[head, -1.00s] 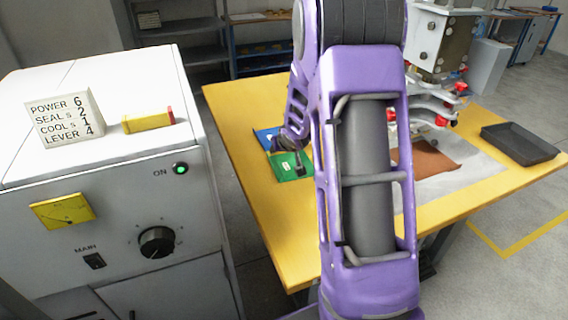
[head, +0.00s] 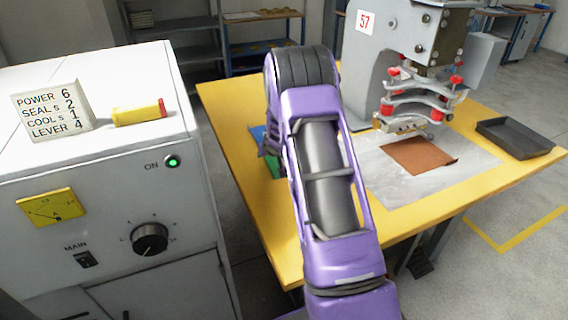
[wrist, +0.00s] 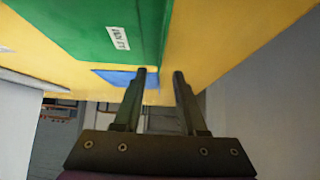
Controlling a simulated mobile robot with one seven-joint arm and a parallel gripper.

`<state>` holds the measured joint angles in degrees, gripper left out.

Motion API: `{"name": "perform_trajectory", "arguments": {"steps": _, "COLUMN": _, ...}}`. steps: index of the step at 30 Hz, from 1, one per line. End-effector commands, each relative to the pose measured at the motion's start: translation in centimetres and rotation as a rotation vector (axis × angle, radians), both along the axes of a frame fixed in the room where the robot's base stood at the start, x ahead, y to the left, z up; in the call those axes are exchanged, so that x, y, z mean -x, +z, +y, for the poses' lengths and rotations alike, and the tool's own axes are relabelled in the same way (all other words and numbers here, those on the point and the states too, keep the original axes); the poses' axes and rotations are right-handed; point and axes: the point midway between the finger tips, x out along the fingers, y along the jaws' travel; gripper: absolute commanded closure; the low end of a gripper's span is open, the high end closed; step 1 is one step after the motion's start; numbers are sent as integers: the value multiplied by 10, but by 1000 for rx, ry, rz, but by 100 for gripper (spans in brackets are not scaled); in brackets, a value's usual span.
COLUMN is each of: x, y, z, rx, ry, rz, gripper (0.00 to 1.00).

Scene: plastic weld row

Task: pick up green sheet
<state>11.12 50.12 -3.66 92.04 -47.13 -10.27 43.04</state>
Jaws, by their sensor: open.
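The green sheet (wrist: 100,25) with a small white label lies on the yellow table, filling the upper left of the wrist view. In the head view only a strip of the green sheet (head: 272,166) shows beside my arm. The blue sheet (wrist: 112,77) lies beside the green one. My gripper (wrist: 160,73) is open, with nothing between its two fingers. In the wrist view the fingertips are to the right of the green sheet's visible part and over its lower end; their height is unclear. My arm hides the gripper in the head view.
The yellow table (head: 232,128) bears a press (head: 425,50) with a brown sheet (head: 420,154) on a pale mat. A dark tray (head: 515,138) stands at the right. A white control cabinet (head: 110,165), its ON lamp green, stands left of the table.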

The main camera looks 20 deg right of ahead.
Motion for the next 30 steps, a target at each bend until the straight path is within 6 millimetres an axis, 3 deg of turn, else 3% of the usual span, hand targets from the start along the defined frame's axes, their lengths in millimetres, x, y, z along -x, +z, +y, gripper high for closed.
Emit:
{"name": "perform_trajectory", "arguments": {"steps": 6, "x": -19, "y": -20, "z": -2, "rx": 0, "ry": 0, "rz": 0, "gripper": 59}}
{"name": "perform_trajectory", "arguments": {"steps": 14, "x": -22, "y": -22, "z": -3, "rx": -1, "ry": -1, "rz": -1, "gripper": 59}}
{"name": "perform_trajectory", "arguments": {"steps": 15, "x": -22, "y": -22, "z": -3, "rx": -1, "ry": -1, "rz": -1, "gripper": 61}}
{"name": "perform_trajectory", "arguments": {"steps": 22, "x": -22, "y": -22, "z": -3, "rx": -1, "ry": -1, "rz": -1, "gripper": 100}}
{"name": "perform_trajectory", "arguments": {"steps": 30, "x": -22, "y": -22, "z": -3, "rx": -1, "ry": -1, "rz": -1, "gripper": 100}}
